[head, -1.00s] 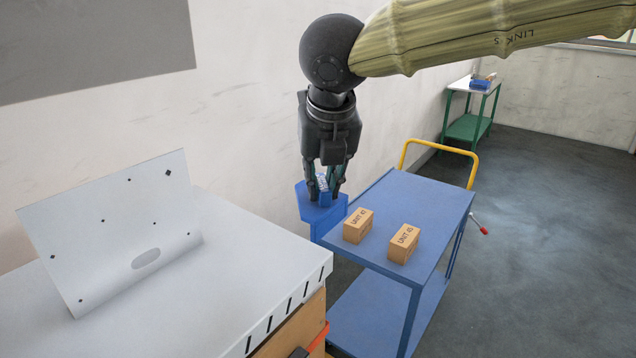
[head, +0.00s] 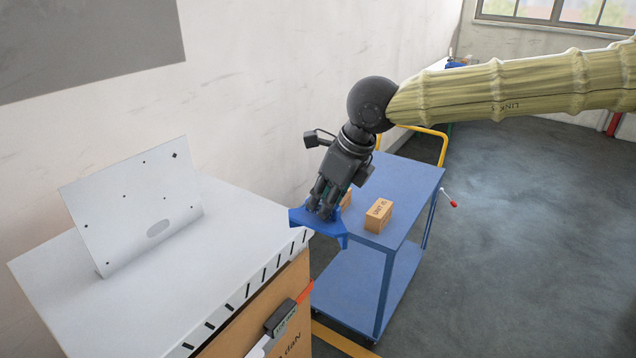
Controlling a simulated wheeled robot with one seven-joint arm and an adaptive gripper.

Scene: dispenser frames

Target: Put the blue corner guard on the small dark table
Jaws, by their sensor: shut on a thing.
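The blue corner guard (head: 334,228) is held in my gripper (head: 322,208), which is shut on it and points down with a tilt. The guard hangs in front of the near left side of the blue cart, close to the right edge of the white-topped cabinet. The fingers hide part of the guard, and I cannot tell whether it touches the cabinet. I cannot make out a small dark table in this view.
The blue cart (head: 408,185) carries a cardboard box (head: 379,215) and a second box (head: 346,200) partly behind my gripper. A white bent plate (head: 120,215) stands on the white cabinet top (head: 225,245). Open grey floor (head: 510,240) lies to the right.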

